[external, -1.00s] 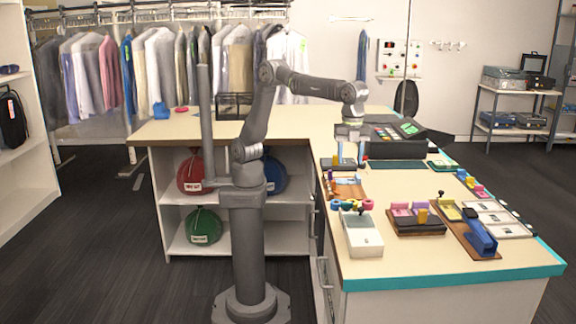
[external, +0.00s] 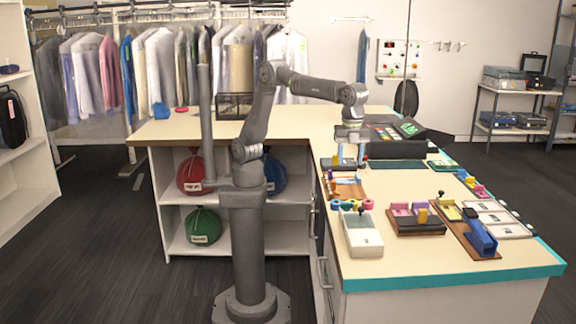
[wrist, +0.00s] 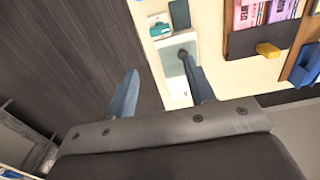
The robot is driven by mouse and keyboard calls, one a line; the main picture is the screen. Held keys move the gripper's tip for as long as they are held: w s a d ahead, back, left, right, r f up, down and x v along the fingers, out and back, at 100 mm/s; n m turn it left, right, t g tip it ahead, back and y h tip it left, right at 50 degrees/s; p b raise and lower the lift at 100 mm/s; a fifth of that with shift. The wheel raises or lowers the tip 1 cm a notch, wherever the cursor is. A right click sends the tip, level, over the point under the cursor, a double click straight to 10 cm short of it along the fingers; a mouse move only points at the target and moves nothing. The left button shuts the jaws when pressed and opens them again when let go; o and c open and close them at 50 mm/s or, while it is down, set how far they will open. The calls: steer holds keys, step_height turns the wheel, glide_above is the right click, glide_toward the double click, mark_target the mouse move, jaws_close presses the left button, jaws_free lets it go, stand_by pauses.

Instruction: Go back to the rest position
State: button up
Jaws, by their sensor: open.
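My gripper (external: 350,152) hangs at the end of my raised arm, above the left part of the counter (external: 400,268), in the external view. In the wrist view my gripper (wrist: 160,75) has its two fingers wide apart with nothing held between them. A white tray (external: 362,238) stands on the counter nearer the front edge, apart from the gripper. The tray also shows beyond the fingers in the wrist view (wrist: 177,88), with the right finger partly in front of it.
A garment rail (external: 160,14) runs along the back left. The back-left counter is mostly clear.

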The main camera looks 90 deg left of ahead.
step_height(320, 180, down, 16)
steer(key=shift+r, duration=0.15)
stand_by(0.3)
step_height(320, 180, up, 17)
step_height(320, 180, down, 17)
steer(key=shift+f, duration=0.1)
steer(key=n, duration=0.8)
steer(key=shift+n, duration=0.4)
steer(key=n, duration=0.3)
steer(key=shift+n, duration=0.4)
steer(key=n, duration=0.4)
